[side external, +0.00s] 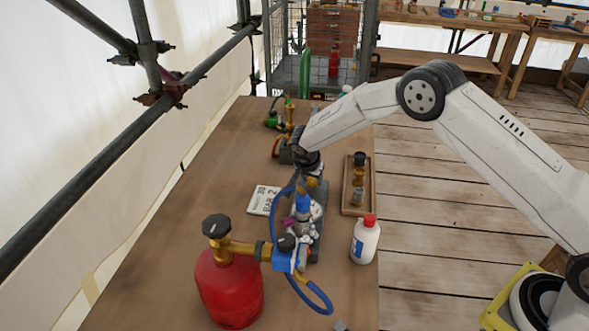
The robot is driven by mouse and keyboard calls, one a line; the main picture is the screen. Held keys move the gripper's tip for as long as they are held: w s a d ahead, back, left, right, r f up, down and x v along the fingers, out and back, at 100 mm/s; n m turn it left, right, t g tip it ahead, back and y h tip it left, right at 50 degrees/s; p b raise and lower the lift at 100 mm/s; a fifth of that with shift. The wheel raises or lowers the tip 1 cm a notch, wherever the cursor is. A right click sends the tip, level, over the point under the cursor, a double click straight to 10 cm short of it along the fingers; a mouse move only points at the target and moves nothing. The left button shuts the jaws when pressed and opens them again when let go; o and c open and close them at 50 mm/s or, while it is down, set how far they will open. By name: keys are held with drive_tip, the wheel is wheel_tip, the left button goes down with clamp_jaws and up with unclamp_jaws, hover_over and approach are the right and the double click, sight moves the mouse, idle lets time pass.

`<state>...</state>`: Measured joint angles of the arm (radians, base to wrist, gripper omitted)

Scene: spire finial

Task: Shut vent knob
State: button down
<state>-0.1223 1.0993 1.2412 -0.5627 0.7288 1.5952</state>
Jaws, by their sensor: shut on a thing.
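My gripper (311,180) points down over the middle of the bench, at the top of a grey stand with blue and silver fittings (304,207). It is shut on a small part there, which appears to be the vent knob; the fingers and arm end largely hide it. How far the knob is turned cannot be told. A blue hose loops from these fittings to a blue and brass regulator (287,254) in front. A red gas cylinder (230,288) with a black valve knob (216,226) joins the regulator at the front left.
A white bottle with a red cap (365,241) and a wooden tray (347,208) holding a brass fitting stand to the right. A white printed card (263,200) lies left of the stand. Green-and-brass fittings (278,118) are behind. The bench's left side is clear; scaffold poles (120,130) flank it.

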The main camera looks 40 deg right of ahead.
drive_tip(key=shift+c, duration=1)
unclamp_jaws()
drive_tip(key=v, duration=0.7)
drive_tip(key=shift+a+r, duration=0.15)
drive_tip(key=shift+r, duration=0.2)
drive_tip(key=shift+s, duration=0.15)
drive_tip(key=s+d+r+n+y, duration=0.1)
drive_tip(key=s+n, duration=0.5)
drive_tip(key=s, duration=0.8)
drive_tip(key=s+d+r+n+y, duration=0.2)
drive_tip(key=s+r+n, duration=0.3)
drive_tip(key=s, duration=1)
drive_tip(key=shift+d+r+n+y, duration=0.2)
drive_tip(key=shift+d+n+y, duration=0.1)
drive_tip(key=shift+n+y, duration=0.25)
drive_tip(key=shift+s, duration=0.15)
